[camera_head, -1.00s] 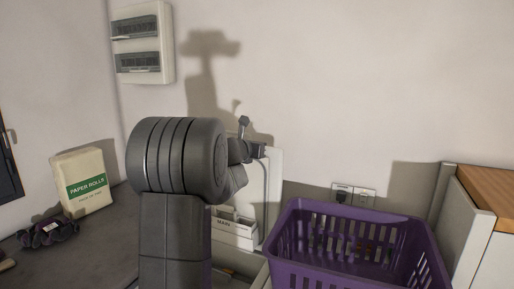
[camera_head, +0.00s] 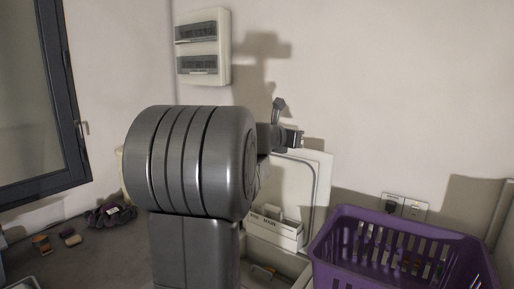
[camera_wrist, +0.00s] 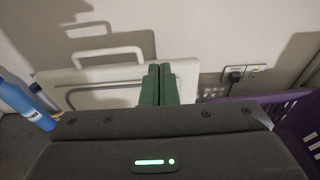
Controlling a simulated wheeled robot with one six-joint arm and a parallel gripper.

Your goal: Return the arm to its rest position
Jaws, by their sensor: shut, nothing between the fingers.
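My arm stands in the middle of the head view, its large grey joint in front of the wall. My gripper shows in the wrist view (camera_wrist: 159,84) with its two green fingers together and nothing between them. In the head view the end of my arm (camera_head: 290,137) sticks out to the right of the joint, in front of or above a raised white lid (camera_head: 318,172). The lid also shows behind the fingers in the wrist view (camera_wrist: 95,92). My fingertips are hard to make out in the head view.
A purple basket (camera_head: 345,250) stands at the lower right. A white drawer marked MAIN (camera_head: 275,228) lies below the lid. A wall socket (camera_head: 404,206) is above the basket. A blue bottle (camera_wrist: 25,100) stands left in the wrist view. Dark gloves (camera_head: 110,214) lie on the left counter.

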